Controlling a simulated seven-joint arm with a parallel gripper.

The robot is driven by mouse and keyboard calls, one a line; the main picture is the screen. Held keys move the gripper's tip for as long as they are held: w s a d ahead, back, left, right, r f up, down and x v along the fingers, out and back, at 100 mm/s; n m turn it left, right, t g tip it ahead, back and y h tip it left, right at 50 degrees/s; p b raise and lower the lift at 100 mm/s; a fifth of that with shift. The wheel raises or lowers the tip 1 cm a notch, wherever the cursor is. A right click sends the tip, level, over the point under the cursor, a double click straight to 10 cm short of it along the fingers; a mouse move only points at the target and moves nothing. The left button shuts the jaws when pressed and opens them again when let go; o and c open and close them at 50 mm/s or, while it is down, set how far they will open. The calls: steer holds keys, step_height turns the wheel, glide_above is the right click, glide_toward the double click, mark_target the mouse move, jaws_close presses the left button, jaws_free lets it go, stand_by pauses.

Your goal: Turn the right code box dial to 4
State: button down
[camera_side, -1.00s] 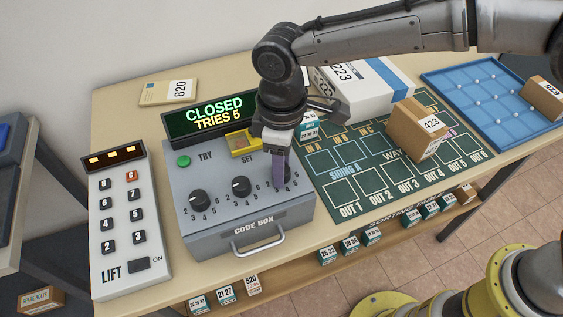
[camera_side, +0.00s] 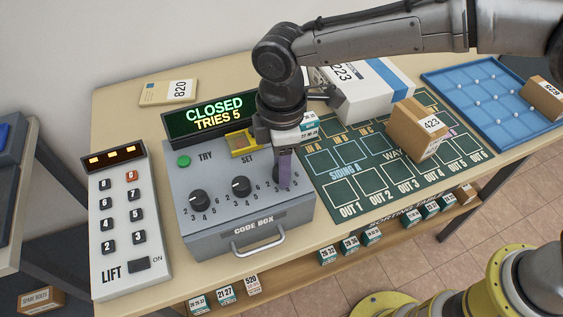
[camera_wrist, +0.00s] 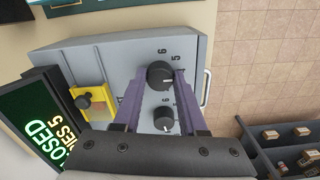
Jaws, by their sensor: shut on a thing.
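The grey code box (camera_side: 180,160) stands on the table with three black dials on its sloped top. The left dial (camera_side: 199,201) and middle dial (camera_side: 241,186) show clearly in the side view. The right dial (camera_wrist: 160,73) is largely hidden by my gripper there; in the wrist view it sits between my purple fingertips. My gripper (camera_wrist: 164,78) is shut on this dial. The numbers 6 and 5 show beside it in the wrist view. I cannot tell surely which number its pointer marks. The display (camera_side: 214,113) reads CLOSED, TRIES 5.
A green button (camera_side: 184,161) and a yellow SET part (camera_side: 242,143) are on the box. A drawer-style handle (camera_side: 263,245) is on its front. The LIFT panel (camera_side: 123,220) stands left; a carton (camera_side: 416,131) and green board (camera_side: 350,205) lie right.

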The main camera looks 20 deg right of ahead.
steer(key=shift+r, duration=0.1)
steer(key=shift+c, duration=2.3)
jaws_free()
step_height(320, 180, up, 14)
